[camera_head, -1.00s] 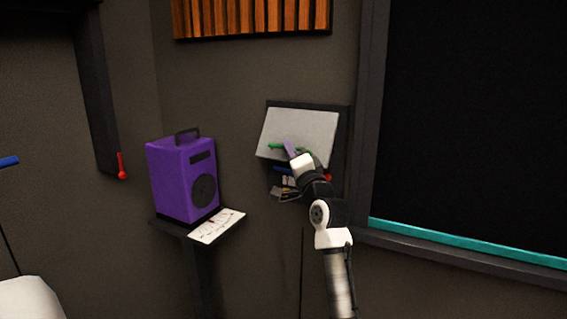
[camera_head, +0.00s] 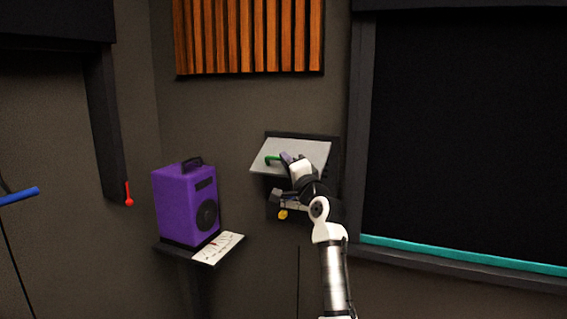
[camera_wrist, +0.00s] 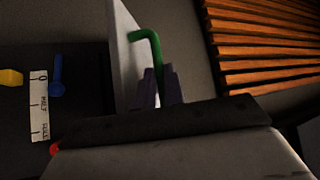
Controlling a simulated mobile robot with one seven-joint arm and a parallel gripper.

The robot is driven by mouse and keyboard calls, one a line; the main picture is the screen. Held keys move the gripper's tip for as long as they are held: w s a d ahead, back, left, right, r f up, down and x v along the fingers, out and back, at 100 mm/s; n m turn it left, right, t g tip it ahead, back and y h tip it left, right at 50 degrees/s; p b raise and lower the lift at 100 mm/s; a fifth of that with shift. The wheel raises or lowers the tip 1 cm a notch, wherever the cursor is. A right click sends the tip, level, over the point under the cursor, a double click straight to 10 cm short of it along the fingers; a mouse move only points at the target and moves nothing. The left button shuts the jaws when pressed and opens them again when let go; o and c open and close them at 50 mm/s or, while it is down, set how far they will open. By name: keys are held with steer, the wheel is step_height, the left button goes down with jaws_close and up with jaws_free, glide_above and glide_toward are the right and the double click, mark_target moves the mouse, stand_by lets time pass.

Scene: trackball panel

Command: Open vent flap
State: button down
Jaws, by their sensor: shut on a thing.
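The vent flap (camera_head: 312,150) is a light grey panel on a dark wall frame, hinged along its top. It is swung up and stands tilted out from the wall. A green bent handle (camera_head: 271,159) is on its outer face. My gripper (camera_head: 288,160) is at the handle, with its purple fingers shut on it. In the wrist view the flap (camera_wrist: 127,45) shows nearly edge-on, and the green handle (camera_wrist: 156,62) rises between the two fingers (camera_wrist: 160,90). My wrist hides part of the flap and the opening below it.
Behind the flap, a dark panel carries a blue lever (camera_wrist: 56,75), a yellow knob (camera_wrist: 10,78), a white label (camera_wrist: 39,105) and a red knob (camera_wrist: 55,149). A purple speaker (camera_head: 180,205) stands on a shelf at left. Orange slats (camera_head: 250,38) hang above. A dark window (camera_head: 460,140) is at right.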

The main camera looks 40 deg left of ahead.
stand_by(0.4)
steer(key=c, duration=1.8)
jaws_free()
steer(key=shift+o, duration=0.2)
steer(key=b+v, duration=0.5)
steer(key=v, duration=0.9)
steer(key=shift+r, duration=0.1)
